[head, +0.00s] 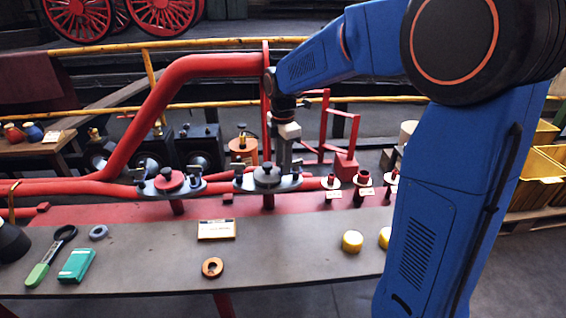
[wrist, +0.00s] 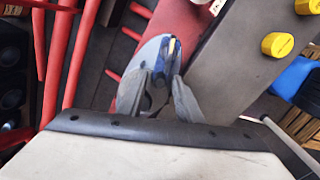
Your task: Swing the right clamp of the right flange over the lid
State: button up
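The right flange (head: 250,187) stands on the bench with a round grey lid (head: 267,175) on its middle. Its left clamp (head: 238,180) and right clamp (head: 297,172) are small dark parts on either side. My gripper (head: 282,168) points down beside the lid, close to the right clamp, and partly hides this area. In the wrist view, the two grey fingers of my gripper (wrist: 160,88) straddle a blue clamp part with a yellow tip (wrist: 167,55), over a grey disc-like surface. I cannot tell whether the fingers touch it.
A second flange with a red lid (head: 168,180) stands to the left. A large red pipe (head: 160,95) bends behind. Yellow caps (head: 352,241), a label plate (head: 217,229) and a ring (head: 212,267) lie on the grey bench top (head: 130,275).

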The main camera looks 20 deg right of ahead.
grip_shut()
jog(key=shift+w+m, duration=0.45)
jog(key=shift+m, duration=0.75)
grip_release()
